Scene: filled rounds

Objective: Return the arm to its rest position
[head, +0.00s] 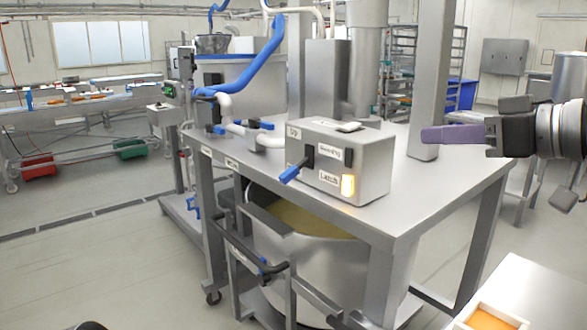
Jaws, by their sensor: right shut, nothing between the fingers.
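My right gripper (440,134) comes in from the right edge, with purple fingers pointing left. Its fingers are shut with nothing between them. It shows in front of the steel table's right side and the upright post, apart from the control box. The right arm (558,128) reaches out of the picture on the right. My left gripper does not show.
A steel table (420,185) carries a grey control box (340,160) with a blue-handled switch and a lit button. A large vat (330,265) stands below it. A white surface with a tray (490,316) is at the lower right. Floor is free at left.

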